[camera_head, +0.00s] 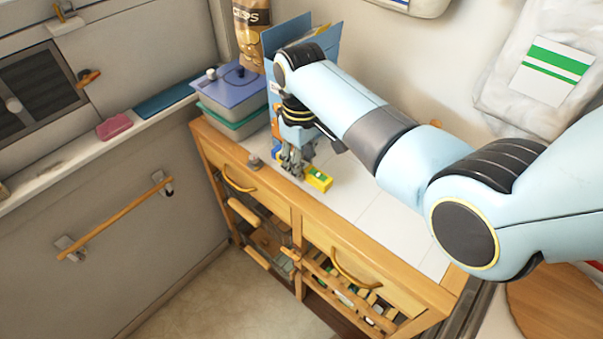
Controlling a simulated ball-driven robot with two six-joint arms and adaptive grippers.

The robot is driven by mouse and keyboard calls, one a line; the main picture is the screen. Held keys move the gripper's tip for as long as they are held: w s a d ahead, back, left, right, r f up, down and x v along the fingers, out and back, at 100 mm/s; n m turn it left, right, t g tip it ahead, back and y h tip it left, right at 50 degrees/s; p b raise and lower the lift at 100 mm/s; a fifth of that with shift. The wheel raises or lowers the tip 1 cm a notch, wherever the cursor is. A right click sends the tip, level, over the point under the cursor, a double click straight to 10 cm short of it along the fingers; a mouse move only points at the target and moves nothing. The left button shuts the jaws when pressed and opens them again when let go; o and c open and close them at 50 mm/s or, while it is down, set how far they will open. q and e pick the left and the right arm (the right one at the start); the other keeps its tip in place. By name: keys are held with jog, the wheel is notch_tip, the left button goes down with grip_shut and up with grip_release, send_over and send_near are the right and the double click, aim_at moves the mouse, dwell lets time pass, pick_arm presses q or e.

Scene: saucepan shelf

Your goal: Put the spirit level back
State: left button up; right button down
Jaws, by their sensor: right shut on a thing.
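The spirit level (319,178), a small yellow block with a green patch, is at the front part of the white counter top, just behind its wooden front edge. My right gripper (297,167) points down at the level's left end and is shut on it. The fingers hide that end of the level. I cannot tell whether the level touches the counter or is slightly above it. My left gripper is not in view.
A small dark object (254,161) lies near the front edge. Drawers and open baskets are below.

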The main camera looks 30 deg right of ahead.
notch_tip(320, 180, down, 3)
jog(key=shift+r, duration=0.1)
jog(key=shift+f, duration=0.4)
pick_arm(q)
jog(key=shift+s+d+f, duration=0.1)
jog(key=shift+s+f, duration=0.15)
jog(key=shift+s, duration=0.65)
pick_arm(e)
jog(key=shift+f, duration=0.1)
jog(key=c, duration=1)
grip_release()
jog(key=shift+c, duration=0.2)
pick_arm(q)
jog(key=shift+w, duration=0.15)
